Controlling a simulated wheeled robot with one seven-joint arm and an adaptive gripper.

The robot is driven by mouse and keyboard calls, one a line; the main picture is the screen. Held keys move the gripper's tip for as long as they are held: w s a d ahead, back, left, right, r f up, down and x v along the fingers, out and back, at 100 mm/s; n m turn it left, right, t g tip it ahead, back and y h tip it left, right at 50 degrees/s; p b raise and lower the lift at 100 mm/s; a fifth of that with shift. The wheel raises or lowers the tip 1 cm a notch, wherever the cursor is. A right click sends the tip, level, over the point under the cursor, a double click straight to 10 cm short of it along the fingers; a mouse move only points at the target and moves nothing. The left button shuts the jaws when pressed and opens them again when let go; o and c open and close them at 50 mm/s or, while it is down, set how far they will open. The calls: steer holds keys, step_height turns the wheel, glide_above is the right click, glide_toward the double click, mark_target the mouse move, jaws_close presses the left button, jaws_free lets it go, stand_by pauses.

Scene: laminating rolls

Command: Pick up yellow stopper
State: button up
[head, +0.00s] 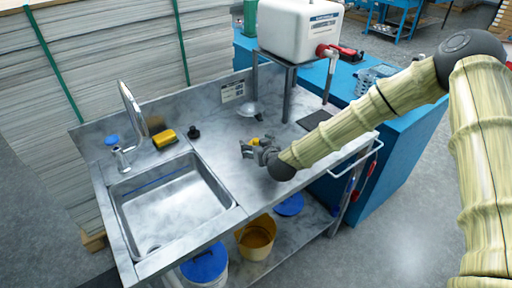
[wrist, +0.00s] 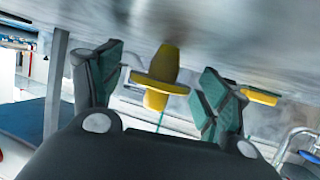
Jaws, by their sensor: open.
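The yellow stopper (head: 256,141) is on the grey marble-patterned counter, mostly hidden behind my gripper (head: 257,152) in the head view. In the wrist view the yellow stopper (wrist: 161,68) shows a rounded body with a wider flange and a narrower end. It lies between the two green-padded fingers of my gripper (wrist: 161,72), which are apart. A gap shows on each side of the stopper, and the fingers do not grip it.
A steel sink (head: 170,205) with a tap (head: 130,120) is at the left. A yellow sponge (head: 164,138) and a small black object (head: 193,132) lie behind it. A white tank (head: 298,30) stands on a metal frame (head: 290,95) at the back right. The counter's middle is mostly clear.

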mark_target(256, 141)
steer(key=c, duration=1.2)
steer(key=shift+r, duration=0.1)
steer(key=shift+r+b, duration=0.65)
steer(key=shift+r, duration=0.85)
steer(key=shift+s+r, duration=0.15)
steer(key=shift+s, duration=0.15)
steer(key=s+b, duration=0.1)
steer(key=s, duration=0.4)
steer(key=s+r+b, duration=0.1)
steer(key=s, duration=0.4)
steer(key=s+d+b, duration=0.1)
steer(key=s, duration=0.4)
steer(key=shift+s+r+b, duration=0.2)
steer(key=shift+r+b, duration=0.1)
steer(key=shift+b, duration=0.05)
